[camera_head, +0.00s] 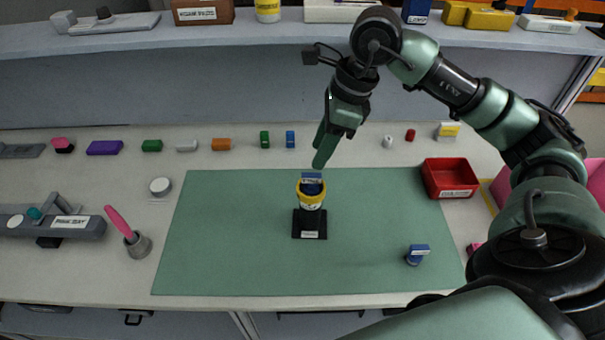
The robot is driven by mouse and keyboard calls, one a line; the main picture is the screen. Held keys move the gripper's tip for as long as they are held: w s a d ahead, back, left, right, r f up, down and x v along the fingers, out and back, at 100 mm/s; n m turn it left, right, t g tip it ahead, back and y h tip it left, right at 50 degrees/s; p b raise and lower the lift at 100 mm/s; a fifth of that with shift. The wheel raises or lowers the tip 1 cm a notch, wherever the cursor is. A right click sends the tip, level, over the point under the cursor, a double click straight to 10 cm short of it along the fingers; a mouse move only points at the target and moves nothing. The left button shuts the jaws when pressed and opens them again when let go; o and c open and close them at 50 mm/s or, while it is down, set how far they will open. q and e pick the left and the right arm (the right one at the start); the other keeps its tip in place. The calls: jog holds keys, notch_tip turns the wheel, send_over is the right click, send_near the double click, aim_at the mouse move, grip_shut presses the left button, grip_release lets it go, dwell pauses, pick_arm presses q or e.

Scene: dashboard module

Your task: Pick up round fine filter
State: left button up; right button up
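I cannot tell for sure which object is the round fine filter. A round white disc (160,186) lies flat on the table left of the green mat. A blue-topped piece with a round base (416,255) stands at the mat's lower right. Another blue-topped piece (311,179) sits on a yellow cup-like part (311,196) on a black stand (309,224) mid-mat. My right gripper (322,152) points down just above and behind that stand. Its green fingers overlap in this view, so their gap is hidden; nothing is visible between them. My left gripper is out of view.
A red bin (450,178) stands at the mat's right edge. A pink-handled tool in a grey cup (138,244) and a grey device (55,226) are at left. Several small coloured blocks line the back. The green mat (230,250) is mostly clear.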

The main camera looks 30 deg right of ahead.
aim_at(313, 175)
jog(key=f, duration=0.1)
jog(key=f+p, duration=0.1)
jog(key=a+f+p, duration=0.1)
jog(key=shift+s+f, duration=0.4)
jog(key=shift+x, duration=1.2)
jog(key=shift+w+d+f, duration=0.1)
jog(key=shift+w+f, duration=0.1)
jog(key=shift+w, duration=0.05)
jog(key=c, duration=0.8)
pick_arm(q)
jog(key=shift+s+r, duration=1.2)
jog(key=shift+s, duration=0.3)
pick_arm(e)
grip_shut()
